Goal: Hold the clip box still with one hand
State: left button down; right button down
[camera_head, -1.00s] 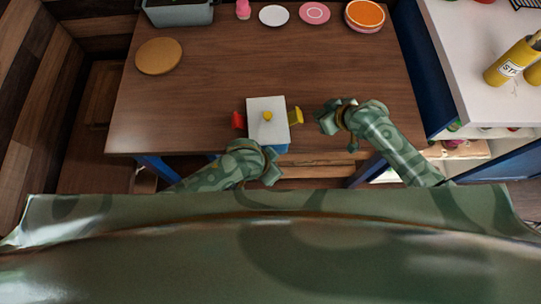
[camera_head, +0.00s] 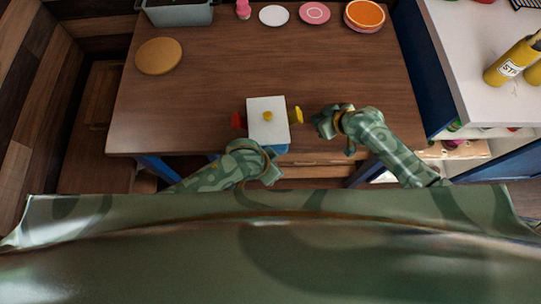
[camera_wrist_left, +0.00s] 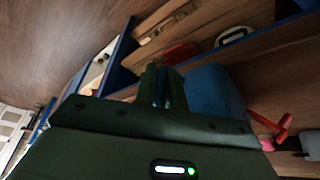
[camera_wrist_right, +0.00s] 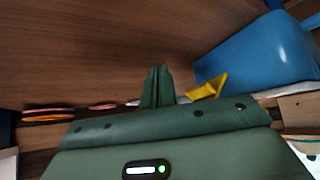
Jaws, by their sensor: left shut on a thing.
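The wooden table (camera_head: 200,85) is clear around the box. A round board (camera_head: 158,56) lies at left. A grey bin (camera_head: 180,14), a pink item, plates (camera_head: 274,16) and an orange dish (camera_head: 365,15) line the back. A white counter with yellow bottles stands at right.

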aim_at(302, 120)
jog(key=shift+f, duration=0.35)
jog(key=shift+s+a, duration=0.2)
jog(key=shift+a, duration=2.65)
jog(key=shift+a+r, duration=0.25)
jog(key=shift+r, duration=0.2)
jog(key=shift+d, duration=0.1)
jog(key=shift+w+d, duration=0.1)
jog(key=shift+d, duration=1.8)
